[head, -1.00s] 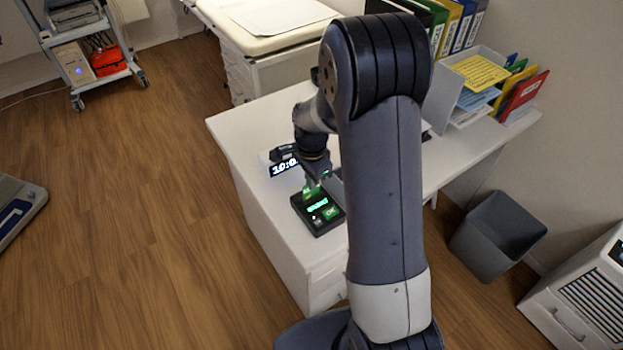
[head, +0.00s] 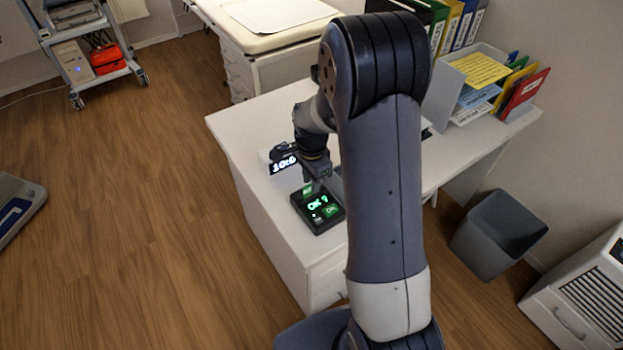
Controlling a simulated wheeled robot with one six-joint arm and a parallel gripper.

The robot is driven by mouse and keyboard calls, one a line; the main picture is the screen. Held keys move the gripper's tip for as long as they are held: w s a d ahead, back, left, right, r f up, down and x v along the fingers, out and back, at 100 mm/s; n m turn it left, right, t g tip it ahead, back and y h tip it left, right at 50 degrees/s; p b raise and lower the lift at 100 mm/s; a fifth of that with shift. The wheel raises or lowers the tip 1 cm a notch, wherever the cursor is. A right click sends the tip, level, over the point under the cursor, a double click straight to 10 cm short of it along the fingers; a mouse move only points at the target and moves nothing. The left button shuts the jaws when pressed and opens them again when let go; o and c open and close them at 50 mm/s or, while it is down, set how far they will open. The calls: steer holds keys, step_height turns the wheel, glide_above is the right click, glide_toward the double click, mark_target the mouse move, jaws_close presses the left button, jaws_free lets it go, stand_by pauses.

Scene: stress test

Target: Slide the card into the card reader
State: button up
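The black card reader (head: 318,221) sits near the front left edge of the white desk. Its small screen is lit with green text that seems to begin with "OK", and a green patch is lit below it. A small green piece, likely the card (head: 307,191), stands at the reader's back edge, where the slot seems to be. My gripper (head: 316,181) is just above and behind the reader, close to the green piece. The fingers are too small and dark to tell whether they touch it or are open.
A digital clock (head: 283,166) stands on the desk (head: 242,137) just left of my gripper. A paper tray (head: 462,97) and folders are at the desk's back right. My own arm hides the desk's middle. A grey bin (head: 497,236) stands on the floor at right.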

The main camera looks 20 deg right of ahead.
step_height(320, 180, up, 11)
steer(key=shift+b, duration=0.3)
steer(key=shift+f, duration=0.1)
step_height(320, 180, down, 11)
steer(key=shift+r+p, duration=0.1)
steer(key=shift+p, duration=0.2)
steer(key=shift+r+p, duration=0.35)
steer(key=shift+r, duration=0.1)
steer(key=shift+f, duration=0.1)
